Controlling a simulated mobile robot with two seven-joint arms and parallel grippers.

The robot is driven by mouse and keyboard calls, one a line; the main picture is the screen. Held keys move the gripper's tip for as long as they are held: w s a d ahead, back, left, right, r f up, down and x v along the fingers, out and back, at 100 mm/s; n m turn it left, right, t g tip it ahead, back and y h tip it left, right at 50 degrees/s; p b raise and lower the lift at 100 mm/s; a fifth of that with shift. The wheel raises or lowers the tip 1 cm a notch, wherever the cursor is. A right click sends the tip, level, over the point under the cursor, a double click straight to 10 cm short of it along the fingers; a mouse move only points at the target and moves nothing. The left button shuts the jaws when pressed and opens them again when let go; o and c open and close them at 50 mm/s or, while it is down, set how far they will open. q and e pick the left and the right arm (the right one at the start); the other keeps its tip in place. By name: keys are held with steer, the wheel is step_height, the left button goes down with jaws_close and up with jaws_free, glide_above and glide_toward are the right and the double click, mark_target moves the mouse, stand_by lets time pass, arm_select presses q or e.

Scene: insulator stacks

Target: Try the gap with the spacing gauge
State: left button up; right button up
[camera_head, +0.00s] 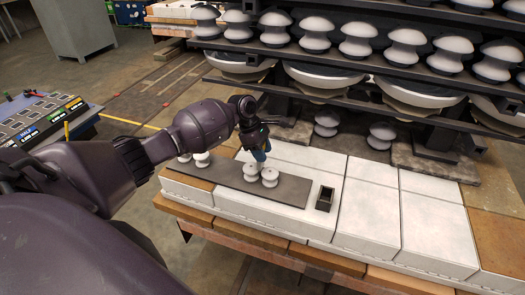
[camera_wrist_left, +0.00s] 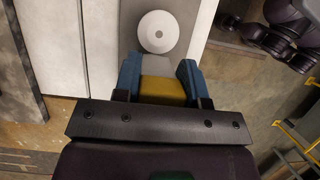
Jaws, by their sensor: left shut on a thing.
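My left gripper (camera_head: 259,150) is above the dark strip (camera_head: 228,177) on the white crates, over a pair of small white insulators (camera_head: 269,177). In the left wrist view its blue fingers (camera_wrist_left: 158,70) are shut on a block with a grey part and a yellow part, which looks like the spacing gauge (camera_wrist_left: 162,90). One round white insulator (camera_wrist_left: 158,32) shows just beyond the gauge. Whether the gauge touches it I cannot tell. In the head view the gripper hides the gauge. More white insulators (camera_head: 202,159) stand at the strip's left end.
A small black open box (camera_head: 324,199) stands on the white crates right of the strip. Behind are dark racks with large insulator stacks (camera_head: 405,47). A blue table with labelled trays (camera_head: 40,118) is at left. White crate tops (camera_head: 369,210) at right are clear.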

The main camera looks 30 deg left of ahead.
arm_select(q)
steer(key=shift+f, duration=0.65)
stand_by(0.9)
steer(key=shift+r, duration=0.15)
arm_select(e)
steer(key=shift+r, duration=0.2)
stand_by(0.4)
arm_select(q)
steer(key=shift+r+p, duration=1.75)
steer(key=shift+p, duration=0.35)
steer(key=shift+r+p, duration=0.45)
steer(key=shift+p, duration=0.1)
steer(key=shift+r+p, duration=0.65)
steer(key=shift+p, duration=0.35)
steer(key=shift+r, duration=1.5)
arm_select(e)
steer(key=r, duration=0.2)
steer(key=s+r, duration=0.1)
steer(key=r, duration=0.2)
steer(key=shift+s+r, duration=0.1)
